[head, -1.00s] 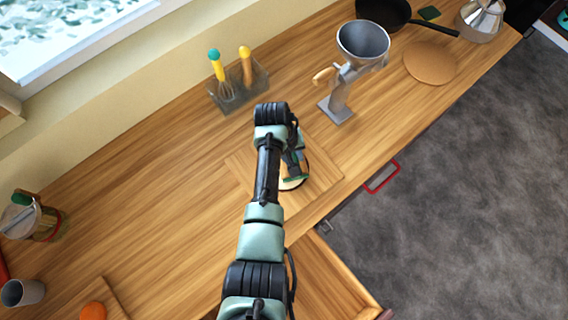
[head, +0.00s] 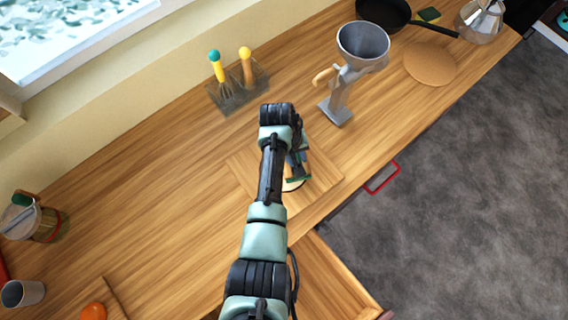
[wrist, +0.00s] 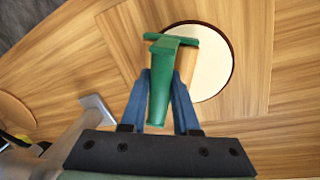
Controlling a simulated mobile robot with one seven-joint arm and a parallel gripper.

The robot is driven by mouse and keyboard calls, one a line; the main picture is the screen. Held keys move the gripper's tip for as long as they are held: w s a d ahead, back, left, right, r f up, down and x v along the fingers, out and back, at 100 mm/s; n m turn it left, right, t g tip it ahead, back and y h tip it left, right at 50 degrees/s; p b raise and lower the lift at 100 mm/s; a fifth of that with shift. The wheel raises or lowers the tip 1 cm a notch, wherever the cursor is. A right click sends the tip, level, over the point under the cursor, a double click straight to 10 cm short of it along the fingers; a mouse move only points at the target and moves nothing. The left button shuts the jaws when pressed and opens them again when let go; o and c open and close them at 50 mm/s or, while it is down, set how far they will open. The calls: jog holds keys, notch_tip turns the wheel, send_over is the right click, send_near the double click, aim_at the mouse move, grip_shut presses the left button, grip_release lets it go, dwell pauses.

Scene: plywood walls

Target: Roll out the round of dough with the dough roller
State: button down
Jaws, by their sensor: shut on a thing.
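The dough roller has a green handle and crosspiece (wrist: 160,85), and it also shows in the head view (head: 299,179). My gripper (wrist: 160,100) is shut on its handle, with blue fingers on either side. A tan strip beside the handle may be part of the roller. The pale round of dough (wrist: 214,65) lies flat, with a dark rim line, on a wooden board (head: 241,178). The roller's head overlaps the dough's edge in the wrist view. Whether it touches the dough cannot be told. In the head view my arm covers much of the dough (head: 290,186).
A grey metal grinder (head: 340,95) stands beyond the board. A utensil holder (head: 240,95) with two tools is near the wall. A round brown board (head: 430,63) and a dark pan (head: 384,12) are farther right. An open drawer (head: 335,280) juts out below the counter's front edge.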

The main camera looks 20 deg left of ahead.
jog(key=shift+w+d+p+v, duration=0.15)
jog(key=shift+d+p+v, duration=0.05)
jog(key=shift+p+v, duration=0.85)
jog(key=shift+w+d+p+v, duration=0.2)
jog(key=shift+p+v, duration=0.55)
jog(key=shift+v, duration=0.5)
jog(key=shift+w+d+p+v, duration=0.1)
jog(key=shift+d+p+v, duration=0.1)
jog(key=shift+p+v, duration=0.8)
jog(key=shift+r, duration=0.2)
jog(key=shift+s, duration=0.1)
